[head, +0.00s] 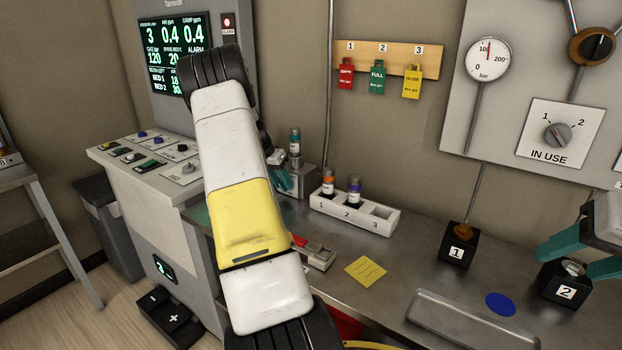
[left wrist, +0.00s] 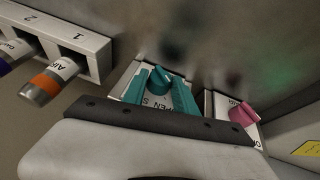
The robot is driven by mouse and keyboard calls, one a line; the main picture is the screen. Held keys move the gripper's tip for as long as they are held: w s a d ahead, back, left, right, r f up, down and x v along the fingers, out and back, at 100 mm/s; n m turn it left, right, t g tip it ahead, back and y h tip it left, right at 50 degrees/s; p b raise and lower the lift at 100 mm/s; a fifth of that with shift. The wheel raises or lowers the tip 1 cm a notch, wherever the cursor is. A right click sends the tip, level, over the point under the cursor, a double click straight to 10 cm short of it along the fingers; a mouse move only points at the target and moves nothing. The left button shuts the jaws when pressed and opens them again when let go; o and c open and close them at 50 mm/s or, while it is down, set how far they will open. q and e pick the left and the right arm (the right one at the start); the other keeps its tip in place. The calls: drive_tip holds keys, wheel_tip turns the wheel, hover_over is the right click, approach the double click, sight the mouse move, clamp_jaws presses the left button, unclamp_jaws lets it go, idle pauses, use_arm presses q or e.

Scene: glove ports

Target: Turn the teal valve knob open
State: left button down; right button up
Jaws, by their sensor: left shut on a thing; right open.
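The teal valve knob (left wrist: 160,79) sits on a white plate marked OPEN in the left wrist view. The two teal fingers of my left gripper (left wrist: 161,92) are on either side of it, shut on it. The rest of the plate's lettering is partly covered, and I cannot tell exactly where the knob points. In the head view, my left gripper (head: 281,173) shows beside my arm at the back of the bench, and the arm hides most of the knob's surroundings. My right gripper (head: 578,257) is open and empty at the right edge, above the black block marked 2.
A pink knob (left wrist: 242,113) stands beside the teal one. A white rack (head: 365,218) with two vials is close to the left gripper. A yellow note (head: 365,270), a tray (head: 465,322) and black blocks (head: 458,247) lie further right. A control console (head: 150,225) stands left.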

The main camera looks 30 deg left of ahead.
use_arm(q)
drive_tip(key=shift+f, duration=0.1)
drive_tip(key=c, duration=1)
unclamp_jaws()
drive_tip(key=v, duration=0.8)
drive_tip(key=shift+w, duration=0.1)
